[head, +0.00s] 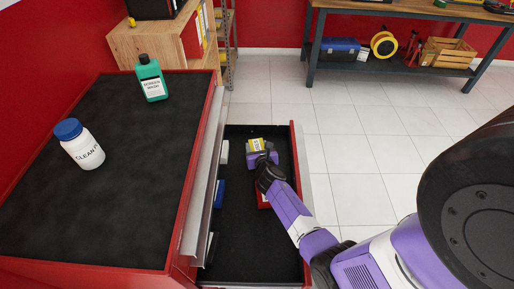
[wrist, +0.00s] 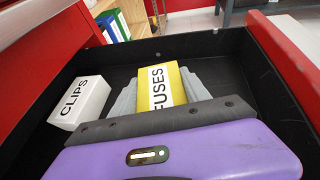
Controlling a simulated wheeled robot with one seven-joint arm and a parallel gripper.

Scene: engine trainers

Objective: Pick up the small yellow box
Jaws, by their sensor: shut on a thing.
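The small yellow box (wrist: 160,88), with a white label reading FUSES, is in the open drawer (wrist: 225,45). In the head view the yellow box (head: 256,145) shows near the drawer's far end. My gripper (head: 260,152) reaches down into the drawer, and its grey fingers (wrist: 152,92) are shut on the box, one on each side. The gripper's body hides the near end of the box. I cannot tell whether the box touches the drawer floor.
A white CLIPS box (wrist: 80,102) stands left of the yellow box. A blue item (head: 218,193) and a red item (head: 262,196) lie nearer in the drawer. The drawer walls surround the gripper. A green bottle (head: 152,80) and a white bottle (head: 82,148) stand on the black cabinet top.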

